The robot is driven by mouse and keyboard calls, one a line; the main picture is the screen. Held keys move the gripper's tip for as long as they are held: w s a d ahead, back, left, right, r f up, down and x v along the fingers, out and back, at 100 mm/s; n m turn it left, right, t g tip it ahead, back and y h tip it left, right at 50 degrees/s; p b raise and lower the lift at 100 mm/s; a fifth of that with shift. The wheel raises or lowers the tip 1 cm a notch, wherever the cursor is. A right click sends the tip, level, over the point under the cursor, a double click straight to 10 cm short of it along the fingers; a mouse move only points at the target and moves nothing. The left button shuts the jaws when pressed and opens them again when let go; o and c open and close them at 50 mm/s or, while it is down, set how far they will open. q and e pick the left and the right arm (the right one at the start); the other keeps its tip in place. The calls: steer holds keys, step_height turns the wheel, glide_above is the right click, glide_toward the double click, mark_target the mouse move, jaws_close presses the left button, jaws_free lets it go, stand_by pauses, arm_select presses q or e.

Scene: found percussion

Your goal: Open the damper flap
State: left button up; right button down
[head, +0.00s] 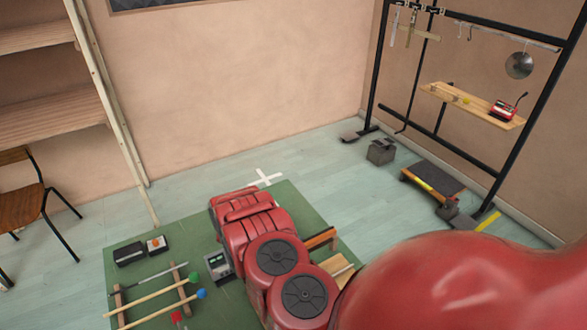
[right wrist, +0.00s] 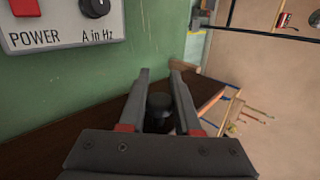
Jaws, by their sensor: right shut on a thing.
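In the right wrist view my right gripper (right wrist: 160,74) is closed around a small dark round knob (right wrist: 159,103), with a finger on each side of it. A dark brown wooden board (right wrist: 60,150) lies behind the knob; it may be the damper flap, but my gripper covers much of it and I cannot tell how far it stands open. A light grey control box (right wrist: 62,22) marked POWER and A in Hz is at the upper left. In the head view my red arm hides the right gripper. My left gripper is not in view.
A green mat (head: 130,270) carries mallets on a wooden rack (head: 152,296), a dark box (head: 129,254) and a small grey device (head: 217,265). A black frame (head: 517,125) with a wooden shelf (head: 460,102) and a low step (head: 433,183) stand right. Floor behind the mat is mostly clear.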

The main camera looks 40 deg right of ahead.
steer(key=shift+s, duration=0.15)
steer(key=c, duration=0.6)
jaws_free()
steer(key=shift+s, duration=0.1)
steer(key=shift+r, duration=0.1)
steer(key=p+v, duration=0.7)
steer(key=v, duration=1)
steer(key=shift+a, duration=0.2)
